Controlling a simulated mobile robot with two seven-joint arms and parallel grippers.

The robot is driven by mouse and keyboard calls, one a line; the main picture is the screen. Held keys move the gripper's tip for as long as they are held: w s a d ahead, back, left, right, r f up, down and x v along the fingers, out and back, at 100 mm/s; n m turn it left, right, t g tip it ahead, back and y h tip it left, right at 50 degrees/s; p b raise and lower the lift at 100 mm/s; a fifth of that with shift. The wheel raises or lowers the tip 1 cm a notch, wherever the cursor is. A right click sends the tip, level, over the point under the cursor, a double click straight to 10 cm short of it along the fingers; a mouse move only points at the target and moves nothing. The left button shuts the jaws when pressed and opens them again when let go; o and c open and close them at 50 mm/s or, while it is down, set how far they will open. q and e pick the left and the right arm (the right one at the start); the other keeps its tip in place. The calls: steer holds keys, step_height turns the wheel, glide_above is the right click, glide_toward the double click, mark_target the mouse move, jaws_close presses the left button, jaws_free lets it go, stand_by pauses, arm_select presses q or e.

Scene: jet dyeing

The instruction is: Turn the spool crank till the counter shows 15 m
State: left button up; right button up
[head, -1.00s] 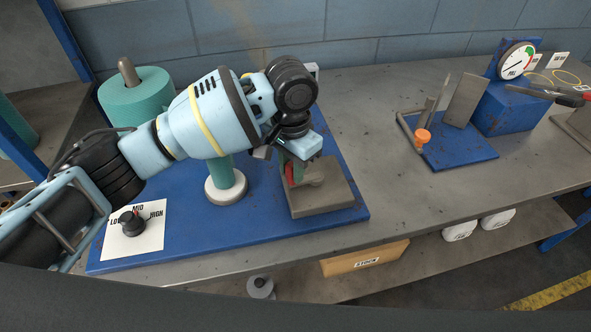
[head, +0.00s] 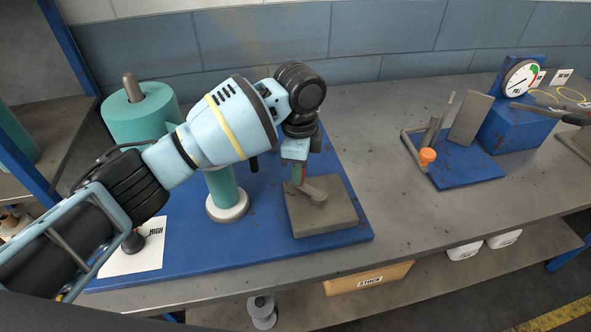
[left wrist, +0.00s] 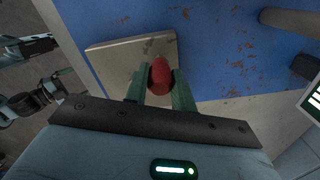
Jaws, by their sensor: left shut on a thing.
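My left gripper (head: 299,178) is shut on the red crank handle (left wrist: 160,77), which stands between its two green fingers in the left wrist view. In the head view only a sliver of the red handle shows by the fingers. A teal spool (head: 222,187) on a white round base stands left of the block. A display edge (left wrist: 313,101) shows at the right of the left wrist view; its reading cannot be made out.
A blue base plate (head: 250,248) carries the crank block, a large teal roll (head: 145,112) and a dark knob (head: 132,243). To the right stand a blue fixture with an orange knob (head: 427,156) and a dial gauge (head: 521,78). Bare bench lies between.

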arm_select(q)
steer(key=m, duration=0.1)
steer(key=w+d+m, duration=0.1)
steer(key=m, duration=0.1)
steer(key=shift+w+d+m+b, duration=0.1)
steer(key=shift+w+m+b, duration=0.15)
steer(key=shift+m+b, duration=0.1)
steer(key=m, duration=0.1)
steer(key=d+m, duration=0.1)
steer(key=shift+w+d+m+b, duration=0.1)
steer(key=shift+w+m+b, duration=0.2)
steer(key=shift+w+m, duration=0.05)
steer(key=m, duration=0.1)
steer(key=d+m, duration=0.1)
steer(key=m, duration=0.1)
steer(key=shift+w+d+b, duration=0.25)
steer(key=shift+b, duration=0.1)
steer(key=shift+d+r+m, duration=0.1)
steer(key=shift+d+m, duration=0.3)
steer(key=shift+m, duration=0.5)
steer(key=shift+d+m, duration=0.4)
steer(key=shift+m, duration=0.5)
arm_select(e)
steer(key=shift+g, duration=0.5)
steer(key=shift+s+a+f, duration=0.2)
steer(key=shift+s+f, duration=0.55)
steer(key=shift+f, duration=0.1)
steer(key=shift+s+a+f, duration=0.15)
steer(key=shift+s+f, duration=0.55)
steer(key=shift+f, duration=0.15)
